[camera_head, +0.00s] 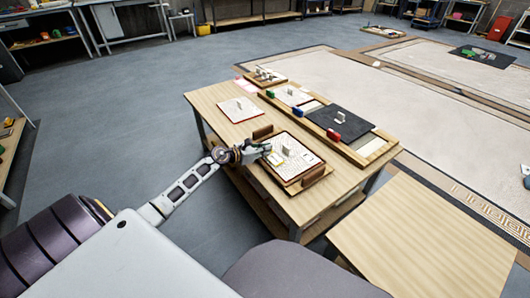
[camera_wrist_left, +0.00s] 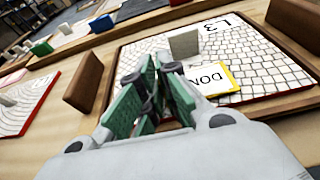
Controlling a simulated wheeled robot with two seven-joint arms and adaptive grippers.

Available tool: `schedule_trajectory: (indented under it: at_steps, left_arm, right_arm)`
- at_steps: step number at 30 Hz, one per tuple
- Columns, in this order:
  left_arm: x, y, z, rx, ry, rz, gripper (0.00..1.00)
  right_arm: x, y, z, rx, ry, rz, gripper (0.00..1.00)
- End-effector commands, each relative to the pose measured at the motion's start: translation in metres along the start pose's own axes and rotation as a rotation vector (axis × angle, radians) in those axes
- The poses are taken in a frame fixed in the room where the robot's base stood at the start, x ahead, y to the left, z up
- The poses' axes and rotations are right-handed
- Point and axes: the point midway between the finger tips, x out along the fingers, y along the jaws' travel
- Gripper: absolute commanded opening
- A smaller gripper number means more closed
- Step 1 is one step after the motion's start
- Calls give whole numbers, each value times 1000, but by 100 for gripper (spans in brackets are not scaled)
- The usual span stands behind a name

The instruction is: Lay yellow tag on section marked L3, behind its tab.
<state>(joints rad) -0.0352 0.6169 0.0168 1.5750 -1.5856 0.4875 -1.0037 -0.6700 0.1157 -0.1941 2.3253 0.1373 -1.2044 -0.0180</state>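The L3 panel (camera_wrist_left: 262,62) is a pale cobbled mosaic board in the left wrist view, its mark upside down near the far edge. A small grey upright tab (camera_wrist_left: 184,43) stands on it. The yellow tag (camera_wrist_left: 212,78), white with a yellow border and dark letters, is over the panel on the near side of the tab, partly hidden by a finger. My left gripper (camera_wrist_left: 156,62) has its green-padded fingers close together beside the tag; whether they grip it is unclear. In the head view my left gripper (camera_head: 266,149) reaches the near panel (camera_head: 308,160). My right gripper is not in view.
Brown upright blocks (camera_head: 263,132) and (camera_head: 313,176) stand at the panel's two sides. Other panels, including a dark one (camera_head: 320,120), lie farther back on the wooden table (camera_head: 222,93). A bare wooden tabletop (camera_head: 425,235) is at right.

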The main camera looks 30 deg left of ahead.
Motion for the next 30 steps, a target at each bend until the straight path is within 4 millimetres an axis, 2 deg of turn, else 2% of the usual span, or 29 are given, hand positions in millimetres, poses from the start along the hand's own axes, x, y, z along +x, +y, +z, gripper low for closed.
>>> schedule_trajectory:
  at_steps: [19,21,24,30]
  left_arm:
    - [2,0,-5,1,-1,1,0]
    - [2,0,-5,1,-1,1,12]
    - [1,0,-4,1,0,1,25]
    - [1,0,-4,1,0,1,27]
  right_arm:
    - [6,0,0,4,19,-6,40]
    - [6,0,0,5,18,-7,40]
    - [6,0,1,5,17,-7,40]
    - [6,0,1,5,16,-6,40]
